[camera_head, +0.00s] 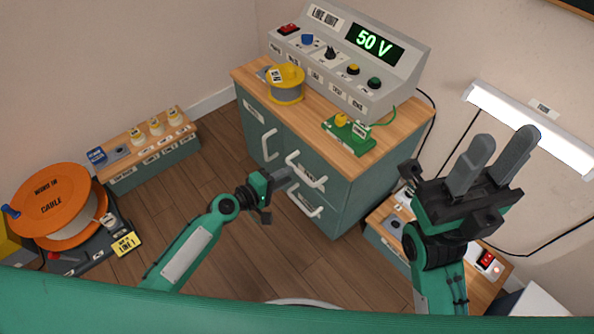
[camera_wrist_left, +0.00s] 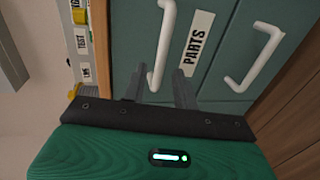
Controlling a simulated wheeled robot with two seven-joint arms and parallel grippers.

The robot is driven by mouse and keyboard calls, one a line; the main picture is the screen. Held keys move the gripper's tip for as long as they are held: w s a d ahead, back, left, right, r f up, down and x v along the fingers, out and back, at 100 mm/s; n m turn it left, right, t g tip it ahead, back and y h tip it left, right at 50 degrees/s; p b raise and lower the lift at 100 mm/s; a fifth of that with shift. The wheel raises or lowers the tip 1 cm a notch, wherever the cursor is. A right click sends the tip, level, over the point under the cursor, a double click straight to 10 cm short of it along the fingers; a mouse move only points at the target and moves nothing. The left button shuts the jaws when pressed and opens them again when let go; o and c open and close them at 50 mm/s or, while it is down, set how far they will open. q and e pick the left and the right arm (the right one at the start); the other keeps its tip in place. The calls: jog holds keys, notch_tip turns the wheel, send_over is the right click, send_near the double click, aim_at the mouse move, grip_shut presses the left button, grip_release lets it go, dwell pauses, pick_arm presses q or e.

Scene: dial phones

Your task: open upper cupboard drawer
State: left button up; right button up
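The green cupboard (camera_head: 345,195) has an upper drawer with a white handle (camera_head: 306,170) and a lower drawer with another white handle (camera_head: 304,204). My left gripper (camera_head: 288,179) is open, just left of the upper handle. In the left wrist view its two fingers (camera_wrist_left: 162,82) stand apart. The near end of the upper handle (camera_wrist_left: 166,35) appears between the fingertips; I cannot tell if they touch it. A label reading PARTS (camera_wrist_left: 198,45) is beside this handle. The lower handle (camera_wrist_left: 257,60) is further right. My right gripper (camera_head: 493,160) is open, empty and raised at the right.
A cupboard door with a white handle (camera_head: 268,144) is left of the drawers. On top stand the line unit (camera_head: 345,60), a yellow spool (camera_head: 286,85) and a green board (camera_head: 349,136). An orange cable reel (camera_head: 55,200) is at left. The floor (camera_head: 215,160) between is clear.

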aim_at(297, 169)
pick_arm(q)
jog(key=x, duration=0.5)
jog(key=shift+b, duration=0.3)
grip_shut()
